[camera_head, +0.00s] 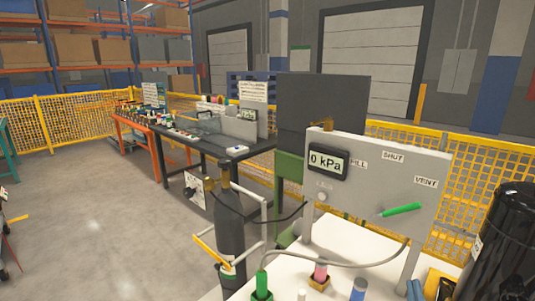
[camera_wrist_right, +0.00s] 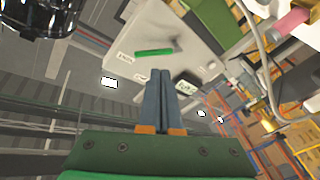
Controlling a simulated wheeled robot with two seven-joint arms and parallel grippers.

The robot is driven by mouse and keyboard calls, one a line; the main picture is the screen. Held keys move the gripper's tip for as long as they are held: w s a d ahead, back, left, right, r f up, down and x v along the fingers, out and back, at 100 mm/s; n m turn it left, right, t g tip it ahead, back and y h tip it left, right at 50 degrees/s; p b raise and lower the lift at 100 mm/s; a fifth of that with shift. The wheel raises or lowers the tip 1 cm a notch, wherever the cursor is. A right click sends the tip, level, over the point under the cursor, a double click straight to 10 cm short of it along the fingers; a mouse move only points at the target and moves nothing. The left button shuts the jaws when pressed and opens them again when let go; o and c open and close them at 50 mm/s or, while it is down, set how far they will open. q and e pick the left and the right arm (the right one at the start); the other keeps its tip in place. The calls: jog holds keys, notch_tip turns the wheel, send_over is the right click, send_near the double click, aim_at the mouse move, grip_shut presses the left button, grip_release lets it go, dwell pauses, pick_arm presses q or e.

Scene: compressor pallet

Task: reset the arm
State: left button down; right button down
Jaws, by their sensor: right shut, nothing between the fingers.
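My right gripper (camera_wrist_right: 158,74) shows clearly in the right wrist view. Its two blue-grey fingers lie together with nothing between them. They point toward the grey panel (camera_wrist_right: 190,25), which appears upside down there, and look clear of it. In the head view, the panel (camera_head: 385,180) stands on a white table. Its display reads 0 kPa, and its green handle (camera_head: 402,210) lies beside the FILL, SHUT and VENT labels, pointing toward VENT. Blue and yellow pieces (camera_head: 425,288) show at the bottom edge; I cannot tell whether they belong to my gripper. My left gripper is out of view.
The white table (camera_head: 338,240) carries a green piece (camera_head: 262,284), a pink cylinder (camera_head: 320,272) and a blue-topped cylinder (camera_head: 358,289). A dark gas bottle (camera_head: 230,225) stands left, with a hose to the panel. A black cylinder (camera_head: 505,245) stands right. Open floor (camera_head: 90,220) lies left.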

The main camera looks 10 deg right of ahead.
jog(key=s+a+f+g+y, duration=0.2)
jog(key=a+f+g+y, duration=0.15)
jog(key=f, duration=0.25)
jog(key=s+a+f+g+y, duration=0.2)
jog(key=a+f+g+y, duration=0.1)
jog(key=a+f, duration=0.3)
jog(key=s+a+f+g+y, duration=0.3)
jog(key=s+a+f+g, duration=0.4)
jog(key=s, duration=0.4)
notch_tip(320, 180, down, 17)
jog(key=s, duration=0.3)
jog(key=s+d+f+g, duration=0.2)
jog(key=s+f, duration=0.9)
jog(key=s, duration=0.1)
jog(key=shift+s+f+n+h, duration=0.2)
jog(key=shift+f+n+h, duration=0.1)
jog(key=shift+n+h, duration=0.1)
jog(key=shift+d, duration=0.1)
dwell(1.3)
